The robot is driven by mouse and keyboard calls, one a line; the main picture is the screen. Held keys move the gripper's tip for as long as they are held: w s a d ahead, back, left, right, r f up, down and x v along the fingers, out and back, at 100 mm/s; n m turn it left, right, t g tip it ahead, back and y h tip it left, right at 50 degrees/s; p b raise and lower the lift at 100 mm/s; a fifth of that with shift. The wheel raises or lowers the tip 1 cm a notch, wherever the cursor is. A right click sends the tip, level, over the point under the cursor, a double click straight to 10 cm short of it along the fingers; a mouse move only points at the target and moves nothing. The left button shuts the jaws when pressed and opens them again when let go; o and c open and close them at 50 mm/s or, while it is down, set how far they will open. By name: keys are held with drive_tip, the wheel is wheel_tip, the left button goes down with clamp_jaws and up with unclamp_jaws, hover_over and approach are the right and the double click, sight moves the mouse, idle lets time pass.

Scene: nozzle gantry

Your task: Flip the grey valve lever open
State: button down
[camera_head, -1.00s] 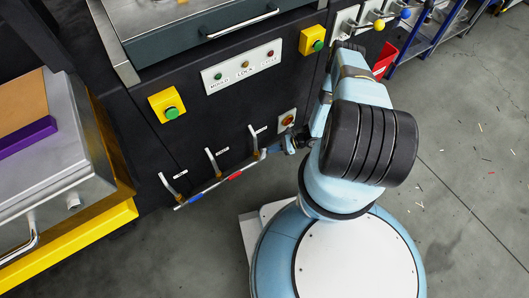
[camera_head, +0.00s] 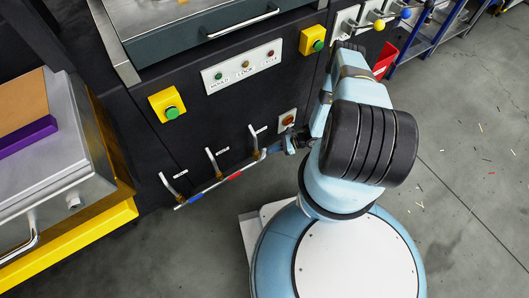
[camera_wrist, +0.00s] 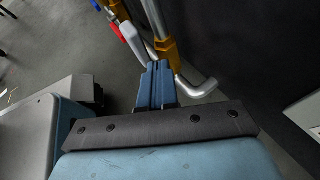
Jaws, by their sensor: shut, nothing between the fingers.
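Three valves sit in a row low on the black machine front, each with a bent metal pipe and a brass body. One lever is blue (camera_head: 196,198) and one is red (camera_head: 235,174). The grey valve lever (camera_wrist: 136,42) shows in the wrist view as a pale bar beside the nearest brass body (camera_wrist: 168,48). My gripper (camera_wrist: 155,66) is shut and empty, its tips close to the grey lever and the brass body. I cannot tell whether they touch. In the head view my gripper (camera_head: 275,147) is at the right end of the row, partly hiding that lever.
A bent pipe end (camera_wrist: 203,87) lies just right of my fingers. A red button on a pale plate (camera_head: 288,120) is above my gripper in the head view. A grey box on a yellow frame (camera_head: 80,235) stands at left.

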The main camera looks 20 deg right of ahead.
drive_tip(key=shift+a, duration=0.1)
idle(0.7)
drive_tip(key=shift+s+a+r, duration=0.1)
drive_tip(key=shift+a+r, duration=0.1)
drive_tip(key=shift+a, duration=0.1)
drive_tip(key=shift+s+a+r, duration=0.15)
drive_tip(key=shift+a, duration=0.35)
drive_tip(key=shift+s+a+r, duration=0.1)
drive_tip(key=shift+s+a, duration=0.05)
drive_tip(key=shift+a, duration=0.35)
idle(1.6)
drive_tip(key=shift+d, duration=0.2)
drive_tip(key=shift+w+d+f, duration=0.2)
drive_tip(key=shift+w+d, duration=0.05)
drive_tip(key=shift+d, duration=0.35)
drive_tip(key=shift+w+d+f, duration=0.2)
drive_tip(key=shift+d, duration=0.4)
drive_tip(key=shift+w+d+f, duration=0.2)
drive_tip(key=shift+w+d, duration=0.05)
drive_tip(key=shift+d, duration=0.5)
drive_tip(key=shift+w+d+f, duration=0.25)
drive_tip(key=shift+d, duration=0.55)
drive_tip(key=shift+w+d+f, duration=0.2)
drive_tip(key=shift+w+d, duration=0.05)
drive_tip(key=shift+d, duration=0.5)
